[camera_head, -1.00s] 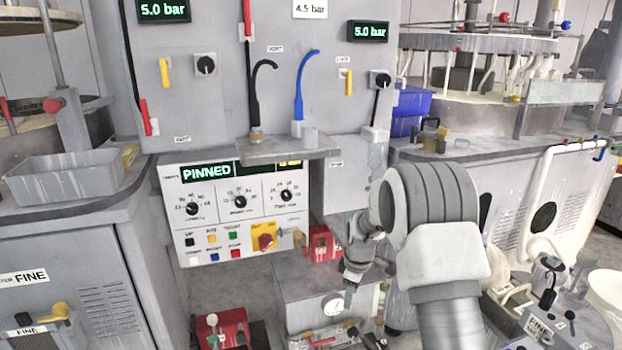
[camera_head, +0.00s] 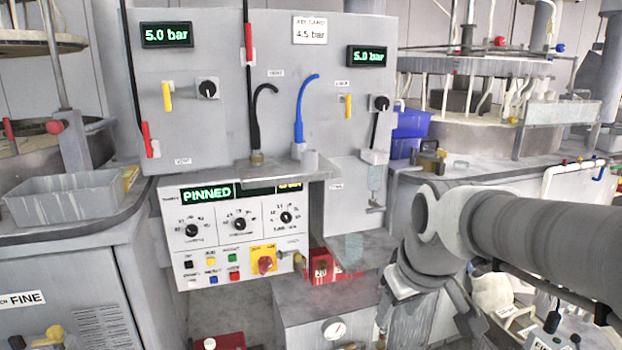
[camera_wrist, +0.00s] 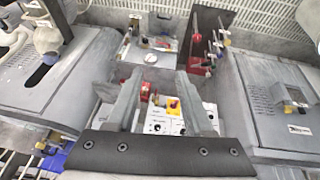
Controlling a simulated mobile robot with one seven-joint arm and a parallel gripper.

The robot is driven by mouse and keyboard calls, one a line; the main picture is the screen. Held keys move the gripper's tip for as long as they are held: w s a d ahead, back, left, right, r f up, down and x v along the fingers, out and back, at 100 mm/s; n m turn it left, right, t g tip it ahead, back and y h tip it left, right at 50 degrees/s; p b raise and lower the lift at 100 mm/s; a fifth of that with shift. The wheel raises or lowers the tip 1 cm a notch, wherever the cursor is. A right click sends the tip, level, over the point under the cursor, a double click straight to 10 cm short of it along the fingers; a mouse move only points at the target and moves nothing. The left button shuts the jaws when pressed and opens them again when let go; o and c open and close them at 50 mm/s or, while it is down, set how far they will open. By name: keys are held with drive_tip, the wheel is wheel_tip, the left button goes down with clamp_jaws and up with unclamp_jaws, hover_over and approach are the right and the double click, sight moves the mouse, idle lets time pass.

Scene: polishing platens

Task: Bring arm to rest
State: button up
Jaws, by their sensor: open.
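My arm reaches in from the right edge of the head view, with its wrist bent downward. My gripper (camera_head: 428,318) hangs below the wrist, to the right of the control panel (camera_head: 240,232) and in front of the grey bench cabinets. In the wrist view my gripper (camera_wrist: 160,82) shows two grey fingers spread apart with nothing between them. The control panel (camera_wrist: 178,118) shows beyond and below the fingertips there. Nothing is seen touching the fingers.
A grey box (camera_head: 318,298) with a gauge stands low, left of my gripper. A red box (camera_head: 322,266) is behind it. A grey tray (camera_head: 66,197) sits on the left bench. Blue bins (camera_head: 410,125) stand on the right bench. A small shelf (camera_head: 288,168) juts from the wall panel.

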drive_tip(key=s+r+m+t+p, duration=0.1)
drive_tip(key=s+m, duration=0.3)
drive_tip(key=s, duration=0.8)
wheel_tip(320, 180, up, 18)
drive_tip(key=p, duration=1.8)
drive_tip(key=shift+w+d, duration=0.2)
drive_tip(key=shift+d, duration=0.2)
drive_tip(key=shift+a, duration=0.15)
